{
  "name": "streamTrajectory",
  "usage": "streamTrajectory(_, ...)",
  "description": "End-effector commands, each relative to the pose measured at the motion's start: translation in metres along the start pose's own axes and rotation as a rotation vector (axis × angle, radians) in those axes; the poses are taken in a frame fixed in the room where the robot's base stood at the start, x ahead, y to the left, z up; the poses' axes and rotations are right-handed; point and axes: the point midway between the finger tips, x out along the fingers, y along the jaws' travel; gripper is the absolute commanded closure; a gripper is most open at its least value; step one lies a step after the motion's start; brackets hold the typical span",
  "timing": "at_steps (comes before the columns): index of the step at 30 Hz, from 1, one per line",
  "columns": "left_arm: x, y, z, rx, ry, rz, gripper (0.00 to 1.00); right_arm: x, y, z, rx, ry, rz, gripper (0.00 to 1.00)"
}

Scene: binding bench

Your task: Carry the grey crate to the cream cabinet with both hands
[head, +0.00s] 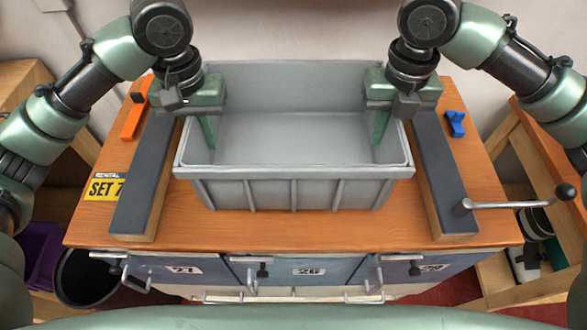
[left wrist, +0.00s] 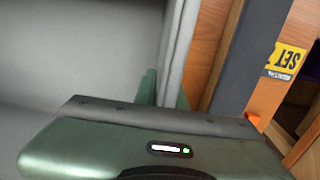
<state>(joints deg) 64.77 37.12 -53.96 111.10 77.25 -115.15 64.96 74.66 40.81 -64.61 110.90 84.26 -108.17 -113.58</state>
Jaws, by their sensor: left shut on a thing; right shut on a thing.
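The grey crate (head: 292,170) is empty and sits upright over the wooden cabinet top, between two dark padded rails. I cannot tell whether it rests on the top or hangs just above it. My left gripper (head: 207,125) is shut on the crate's left wall, with a finger inside the crate. My right gripper (head: 380,125) is shut on its right wall in the same way. In the left wrist view the crate wall (left wrist: 178,50) runs up from between the green fingers. I cannot make out a cream cabinet for certain.
Dark rails flank the crate, left (head: 150,175) and right (head: 440,175). An orange tool (head: 135,115) and a blue clamp (head: 456,124) lie outside them. A metal lever (head: 520,203) sticks out at right. Blue drawers (head: 310,275) with handles face me. A black bin (head: 88,277) stands at lower left.

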Motion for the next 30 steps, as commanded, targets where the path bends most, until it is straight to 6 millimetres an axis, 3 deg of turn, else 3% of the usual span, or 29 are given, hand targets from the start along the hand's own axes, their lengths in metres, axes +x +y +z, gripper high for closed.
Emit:
streamTrajectory(14,0.002,-0.001,0.0,-0.002,0.0,-0.003,1.0,0.001,-0.001,0.001,0.002,-0.002,-0.001,1.0)
streamTrajectory(30,0.03,-0.001,0.0,-0.003,0.0,-0.003,1.0,0.03,-0.001,0.001,0.002,-0.002,-0.001,1.0)
